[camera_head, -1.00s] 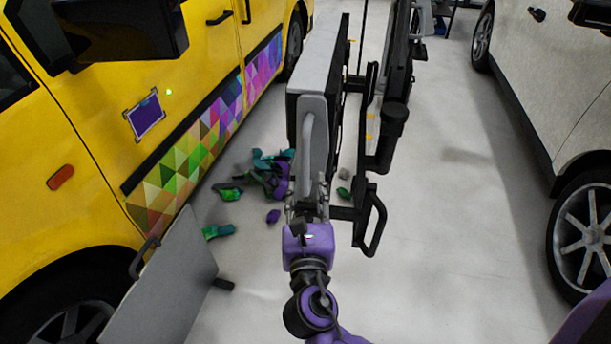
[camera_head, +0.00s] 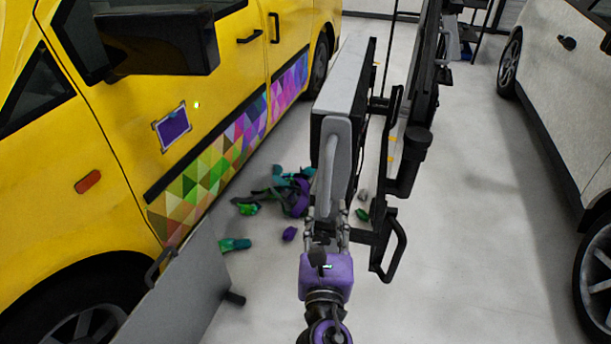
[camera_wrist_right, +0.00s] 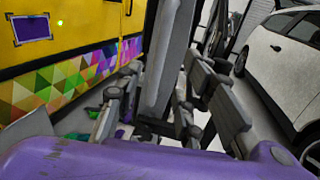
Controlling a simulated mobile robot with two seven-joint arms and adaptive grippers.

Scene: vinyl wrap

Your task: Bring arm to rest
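My right arm comes up from the bottom middle of the head view, and its right gripper (camera_head: 326,225) is just in front of the grey handle of a tall black and grey stand (camera_head: 345,90). In the right wrist view the two finger sides of this gripper (camera_wrist_right: 160,112) are spread wide apart, with a grey upright part of the stand (camera_wrist_right: 168,50) showing between and beyond them. I see nothing pinched in it. Whether it touches the handle is unclear. My left gripper is not in view.
A yellow van (camera_head: 90,190) with a coloured triangle wrap (camera_head: 215,155) stands at left. A grey panel with a handle (camera_head: 185,295) leans near its front wheel. Purple and green scraps (camera_head: 290,195) lie on the floor. A white car (camera_head: 570,90) is at right, with clear floor (camera_head: 480,230) between.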

